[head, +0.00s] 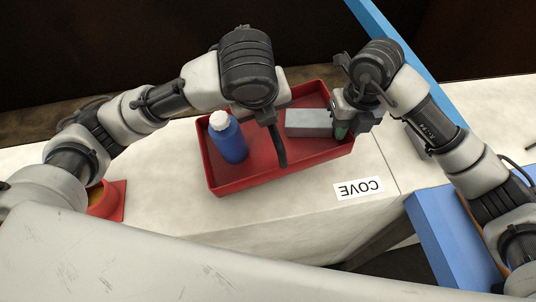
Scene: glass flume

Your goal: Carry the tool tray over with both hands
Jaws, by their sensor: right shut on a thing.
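The red tool tray (225,187) sits on the pale worktop in the middle of the view. In it are a blue bottle with a white cap (228,143), upright at the left, and a grey block (308,123) towards the right. A small green thing (341,132) shows beside my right gripper, mostly hidden. My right gripper (356,118) is shut on the tray's right end wall. My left gripper (272,112) is over the tray's middle, largely hidden behind its own wrist. A dark curved piece (280,150) hangs below it; its jaws cannot be made out.
A red and orange object (105,201) stands at the left. Blue beams (440,235) run along the right.

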